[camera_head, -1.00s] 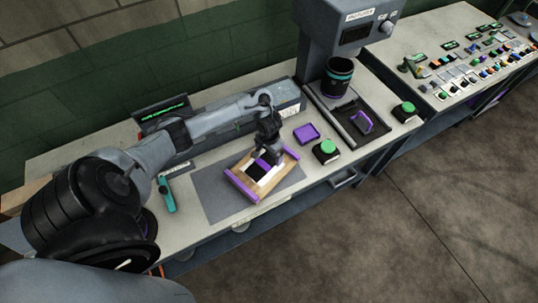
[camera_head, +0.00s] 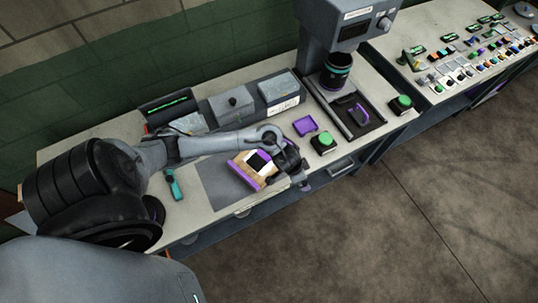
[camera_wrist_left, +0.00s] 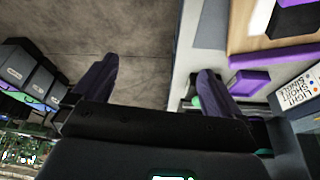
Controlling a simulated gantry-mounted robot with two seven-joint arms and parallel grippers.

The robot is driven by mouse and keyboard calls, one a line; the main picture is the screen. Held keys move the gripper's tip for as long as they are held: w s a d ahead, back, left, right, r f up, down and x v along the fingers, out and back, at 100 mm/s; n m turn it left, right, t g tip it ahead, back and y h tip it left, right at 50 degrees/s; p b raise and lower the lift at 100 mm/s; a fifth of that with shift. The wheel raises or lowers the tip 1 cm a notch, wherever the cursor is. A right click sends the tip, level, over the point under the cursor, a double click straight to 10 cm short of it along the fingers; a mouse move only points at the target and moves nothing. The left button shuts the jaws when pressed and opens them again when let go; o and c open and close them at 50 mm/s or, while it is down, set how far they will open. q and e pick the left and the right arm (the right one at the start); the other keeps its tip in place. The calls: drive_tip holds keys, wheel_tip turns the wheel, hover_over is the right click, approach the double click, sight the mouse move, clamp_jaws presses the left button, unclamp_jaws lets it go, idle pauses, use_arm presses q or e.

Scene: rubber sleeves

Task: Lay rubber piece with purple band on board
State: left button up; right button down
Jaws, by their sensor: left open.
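The wooden board (camera_head: 242,166) with purple end rails sits on the grey mat (camera_head: 218,184). A black rubber piece (camera_head: 258,161) lies on the white middle of the board. In the left wrist view the rubber piece (camera_wrist_left: 299,19) shows a purple strip at the top edge. The board (camera_wrist_left: 250,30) is at the upper right there. My left gripper (camera_head: 300,172) is right of the board by the bench's front edge, with the arm passing over the board's far side. The left wrist view shows its fingers (camera_wrist_left: 153,88) apart and empty. My right gripper is not in view.
A purple tray (camera_head: 305,125) and a green button (camera_head: 323,140) stand right of the board. A press (camera_head: 337,75) is behind them. A teal-handled tool (camera_head: 173,184) lies left of the mat. Grey boxes (camera_head: 232,103) line the back.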

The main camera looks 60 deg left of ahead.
use_arm(q)
drive_tip(key=s+d+r+t, duration=0.2)
drive_tip(key=s+d+r, duration=0.2)
drive_tip(key=d, duration=0.4)
drive_tip(key=s+a+r+g, duration=0.2)
drive_tip(key=s+r, duration=0.6)
drive_tip(key=s, duration=0.4)
drive_tip(key=shift+s+a+y, duration=0.2)
drive_tip(key=shift+a+y, duration=0.05)
drive_tip(key=shift+y, duration=0.05)
